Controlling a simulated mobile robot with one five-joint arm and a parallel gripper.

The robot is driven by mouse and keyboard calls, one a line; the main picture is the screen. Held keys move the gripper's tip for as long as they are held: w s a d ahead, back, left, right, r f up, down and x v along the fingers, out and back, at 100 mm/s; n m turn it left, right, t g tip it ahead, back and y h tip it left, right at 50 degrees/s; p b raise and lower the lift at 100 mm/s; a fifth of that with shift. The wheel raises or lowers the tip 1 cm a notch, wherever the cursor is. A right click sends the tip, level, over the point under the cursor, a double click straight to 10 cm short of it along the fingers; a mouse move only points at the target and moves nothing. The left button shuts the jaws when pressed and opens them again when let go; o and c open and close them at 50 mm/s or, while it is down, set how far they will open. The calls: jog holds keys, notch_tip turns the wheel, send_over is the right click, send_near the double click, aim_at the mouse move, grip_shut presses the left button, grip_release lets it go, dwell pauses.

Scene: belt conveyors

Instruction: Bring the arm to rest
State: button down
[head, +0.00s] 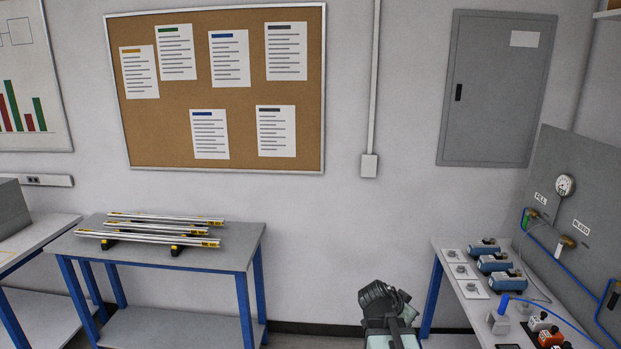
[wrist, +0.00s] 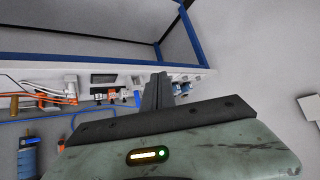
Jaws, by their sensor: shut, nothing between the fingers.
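My gripper (wrist: 158,78) shows in the wrist view as a dark pair of fingers close together, with nothing between them. It points up the picture from a dark bar and a worn grey-green body with a lit green indicator. In the head view my arm (head: 388,312) is folded low at the bottom, right of centre, in front of the wall. Its fingertips cannot be made out there. The arm appears apart from both benches.
A blue-legged table (head: 150,262) with several metal rods (head: 165,229) stands left. A bench (head: 455,292) with blue pumps (head: 493,264), valves and a gauge panel (head: 585,215) stands right. In the wrist view, orange fittings (wrist: 62,98) lie beyond the gripper. The floor between is mostly hidden.

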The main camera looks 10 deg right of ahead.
jog(key=s+a+f+n+g+y, duration=0.1)
jog(key=s+a+f+n+y, duration=0.1)
jog(key=a, duration=0.6)
jog(key=s+a+f+n+g+y, duration=0.2)
jog(key=s+a+f+n+y, duration=0.1)
jog(key=a+n, duration=0.3)
jog(key=s+a+f+n+g+y, duration=0.1)
jog(key=s+a+f+n+y, duration=0.2)
jog(key=a, duration=0.8)
jog(key=shift+s+n+g, duration=0.3)
jog(key=shift+s+n, duration=0.3)
jog(key=shift+n, duration=0.5)
jog(key=shift+d+f, duration=0.1)
jog(key=shift+d, duration=0.05)
